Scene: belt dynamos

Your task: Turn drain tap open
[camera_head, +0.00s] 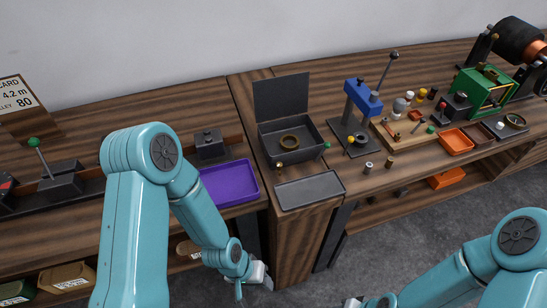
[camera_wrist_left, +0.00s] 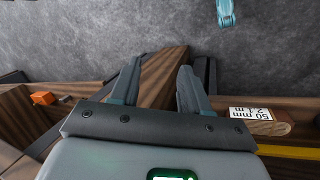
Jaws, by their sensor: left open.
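A dark open tank (camera_head: 268,135) with a raised lid stands on the middle bench, with a brass ring (camera_head: 289,142) inside. A small green knob (camera_head: 327,146) sits at its front right corner, and a small brass fitting (camera_head: 280,165) is at its front left. I cannot tell for sure which is the drain tap. My left gripper (camera_head: 254,283) is low, in front of the bench and apart from the tank. In the left wrist view its fingers (camera_wrist_left: 157,78) are spread and empty. My right gripper (camera_head: 352,302) barely shows at the bottom edge; its jaws are unclear.
A grey tray (camera_head: 310,190) lies in front of the tank, and a purple tray (camera_head: 228,184) lies to its left. A blue press (camera_head: 360,98), an orange tray (camera_head: 457,141) and small parts stand to the right. A green-knobbed lever (camera_head: 36,145) is far left. Floor shows in front.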

